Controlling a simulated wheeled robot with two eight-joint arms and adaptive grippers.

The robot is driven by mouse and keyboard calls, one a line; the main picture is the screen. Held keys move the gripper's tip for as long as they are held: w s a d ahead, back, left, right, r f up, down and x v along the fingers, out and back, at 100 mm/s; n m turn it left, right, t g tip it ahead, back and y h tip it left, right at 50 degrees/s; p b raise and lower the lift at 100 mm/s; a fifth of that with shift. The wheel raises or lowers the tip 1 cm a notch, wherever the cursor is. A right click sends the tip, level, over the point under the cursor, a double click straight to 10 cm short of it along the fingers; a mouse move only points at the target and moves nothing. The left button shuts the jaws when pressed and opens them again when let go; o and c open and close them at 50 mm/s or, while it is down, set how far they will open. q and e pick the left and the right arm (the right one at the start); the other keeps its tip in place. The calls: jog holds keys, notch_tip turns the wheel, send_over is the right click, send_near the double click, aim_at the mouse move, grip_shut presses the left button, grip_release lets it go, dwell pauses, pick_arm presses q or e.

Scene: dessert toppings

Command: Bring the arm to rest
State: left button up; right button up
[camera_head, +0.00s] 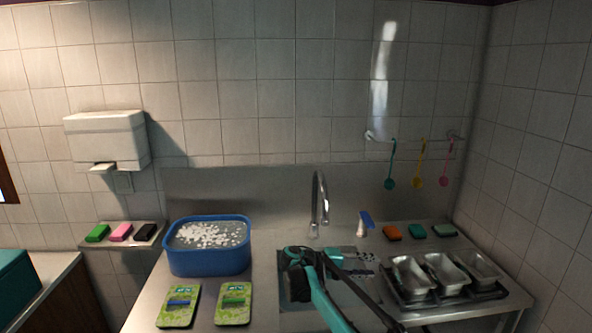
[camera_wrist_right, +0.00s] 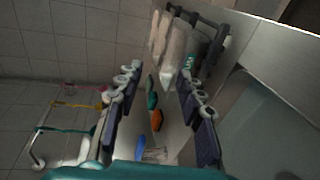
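My right arm, teal and black, reaches in from the bottom over the sink. My right gripper (camera_head: 368,263) hangs over the sink below the tap and points toward the right side of the counter. In the right wrist view its two dark, white-tipped fingers (camera_wrist_right: 158,85) stand well apart with nothing held between them. Beyond the gap, an orange sponge (camera_wrist_right: 157,120) and a green sponge (camera_wrist_right: 151,93) lie on the counter. My left gripper is not in view.
A blue tub (camera_head: 208,262) of water with white bits stands left of the sink (camera_head: 290,322). Two green packets (camera_head: 179,306) lie before it. Several metal tins (camera_head: 411,277) sit on a dark rack at right. A tap (camera_head: 319,200) and blue-topped brush (camera_head: 364,222) stand behind.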

jog(key=s+d+r+t+y, duration=0.1)
jog(key=s+r+y, duration=0.25)
jog(key=s, duration=0.65)
jog(key=s+d+r+t+y, duration=0.15)
jog(key=s+y, duration=0.35)
jog(key=s, duration=0.5)
jog(key=s+a+f+y, duration=0.2)
jog(key=s+f, duration=0.1)
jog(key=s, duration=0.4)
jog(key=s+a+f+m+t+y, duration=0.1)
jog(key=s+a+f+y, duration=0.1)
jog(key=s, duration=0.5)
jog(key=s+a+f+m+t+y, duration=0.1)
jog(key=s+a+f+y, duration=0.1)
jog(key=s, duration=0.5)
jog(key=shift+s+a+f+y, duration=0.2)
jog(key=shift+a+f+y, duration=0.15)
jog(key=shift+a+f, duration=0.45)
